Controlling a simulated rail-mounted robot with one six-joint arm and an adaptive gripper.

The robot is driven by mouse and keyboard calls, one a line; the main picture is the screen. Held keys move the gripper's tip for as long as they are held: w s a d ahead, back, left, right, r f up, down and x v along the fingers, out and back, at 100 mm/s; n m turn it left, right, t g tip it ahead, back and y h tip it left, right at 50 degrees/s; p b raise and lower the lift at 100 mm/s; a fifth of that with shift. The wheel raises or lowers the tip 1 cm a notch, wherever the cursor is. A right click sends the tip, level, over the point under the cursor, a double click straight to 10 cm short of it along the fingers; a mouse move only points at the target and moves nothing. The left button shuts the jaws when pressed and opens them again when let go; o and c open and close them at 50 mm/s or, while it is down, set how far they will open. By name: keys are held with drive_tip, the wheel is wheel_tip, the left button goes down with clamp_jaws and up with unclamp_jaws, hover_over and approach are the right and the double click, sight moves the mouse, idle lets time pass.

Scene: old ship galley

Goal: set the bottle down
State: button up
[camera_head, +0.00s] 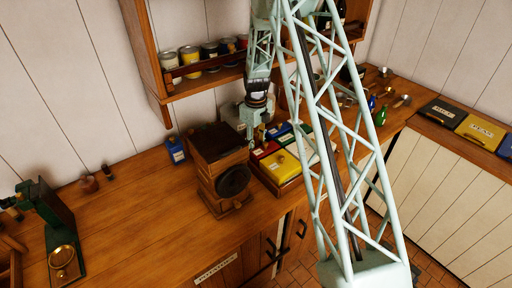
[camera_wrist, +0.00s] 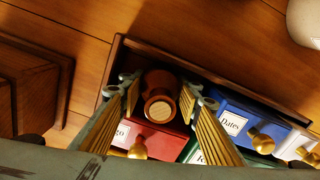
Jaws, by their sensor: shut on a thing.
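The bottle (camera_wrist: 158,84) shows in the wrist view as a reddish-brown round body with a pale, cork-like round end facing the camera. My gripper (camera_wrist: 163,92) is shut on it, with one ribbed finger on each side. Beyond it in that view are a red box (camera_wrist: 166,141) and a blue box (camera_wrist: 235,115) labelled Dates, in a wooden tray (camera_wrist: 121,58). I cannot tell whether the bottle touches the tray or the boxes. In the head view my gripper (camera_head: 254,132) is low over the back left of this tray, and the bottle is too small there to make out clearly.
A brown wooden mill (camera_head: 218,158) with a dark wheel stands close left of my gripper. A small blue tin (camera_head: 175,150) is behind it. A shelf of jars (camera_head: 190,60) hangs above.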

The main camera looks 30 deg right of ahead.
sight(256, 134)
drive_tip(key=shift+f, duration=0.15)
drive_tip(key=o, duration=1.1)
wheel_tip(256, 134, up, 11)
drive_tip(key=shift+f+b, duration=0.1)
drive_tip(key=shift+b, duration=0.25)
drive_tip(key=shift+r, duration=0.75)
